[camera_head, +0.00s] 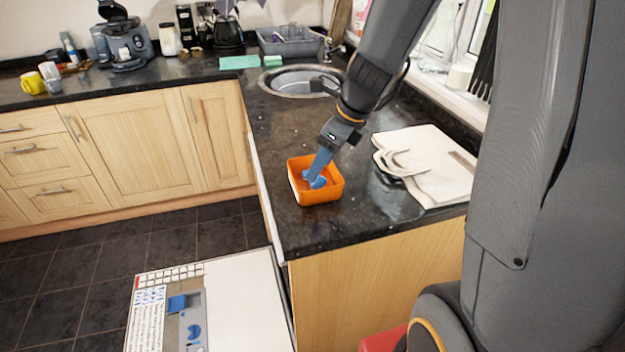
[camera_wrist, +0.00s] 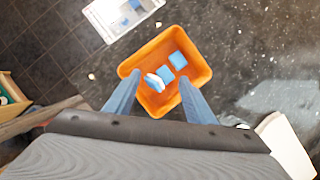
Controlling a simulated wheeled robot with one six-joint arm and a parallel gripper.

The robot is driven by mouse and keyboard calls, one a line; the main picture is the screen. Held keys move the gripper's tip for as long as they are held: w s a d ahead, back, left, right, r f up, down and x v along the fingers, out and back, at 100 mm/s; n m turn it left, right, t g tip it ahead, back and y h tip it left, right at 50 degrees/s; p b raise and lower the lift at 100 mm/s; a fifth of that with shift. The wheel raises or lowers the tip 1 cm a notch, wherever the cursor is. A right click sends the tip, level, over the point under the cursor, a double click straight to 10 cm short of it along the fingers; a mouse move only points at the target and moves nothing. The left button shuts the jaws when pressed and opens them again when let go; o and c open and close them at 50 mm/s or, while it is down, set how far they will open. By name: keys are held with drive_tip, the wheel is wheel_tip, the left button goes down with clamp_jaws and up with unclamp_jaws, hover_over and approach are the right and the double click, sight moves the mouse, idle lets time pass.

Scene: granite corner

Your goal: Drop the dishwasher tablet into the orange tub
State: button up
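The orange tub (camera_head: 334,190) stands on the dark granite counter near its front corner; it also shows in the wrist view (camera_wrist: 200,68). My gripper (camera_head: 317,178) reaches down into the tub's opening from above. In the wrist view my gripper (camera_wrist: 159,77) has its two blue fingers spread wide, one on each side over the tub. A small blue and white tablet (camera_wrist: 153,83) lies between the fingers, touching neither, and appears to be inside the tub. Blue blocks (camera_wrist: 178,60) lie beside it in the tub. Their exact heights are hard to tell.
A white folded bag or cloth (camera_head: 440,175) lies right of the tub. A round sink (camera_head: 290,82) and a dish rack (camera_head: 290,45) are farther back. The counter's front edge is close left of the tub. Bare granite lies behind the tub.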

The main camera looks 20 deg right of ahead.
drive_tip(key=v, duration=0.7)
drive_tip(key=shift+r, duration=0.35)
drive_tip(key=shift+d, duration=0.1)
